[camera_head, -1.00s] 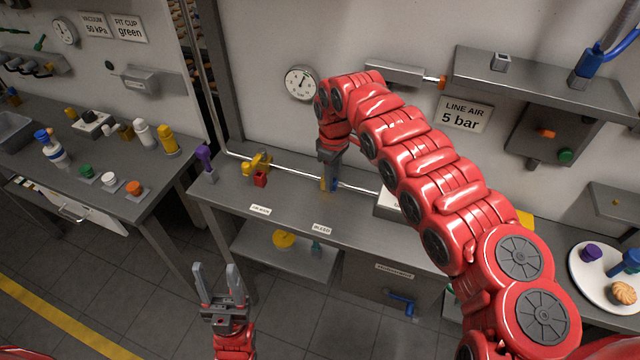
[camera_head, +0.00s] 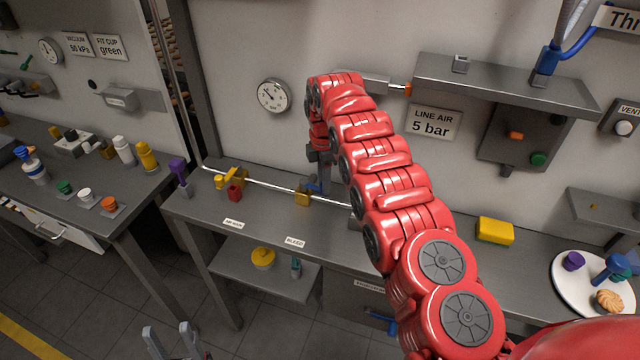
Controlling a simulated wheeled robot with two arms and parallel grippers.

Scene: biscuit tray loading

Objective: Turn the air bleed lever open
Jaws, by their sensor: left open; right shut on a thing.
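The bleed valve (camera_head: 302,199) is a small yellow body on the pale pipe along the back bench, behind the "BLEED" label (camera_head: 295,242). Its blue lever (camera_head: 313,187) shows only in part, just right of and behind the body. My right gripper (camera_head: 320,186) is shut on the lever; its fingertips are mostly hidden by the arm and valve. How far the lever is turned is hard to tell. My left gripper (camera_head: 176,334) is open and empty at the bottom edge, low in front of the bench.
A round gauge (camera_head: 272,95) hangs above. A purple-topped item (camera_head: 179,172) stands at the bench's left end. A yellow sponge-like block (camera_head: 495,231) and white plate (camera_head: 570,300) lie right.

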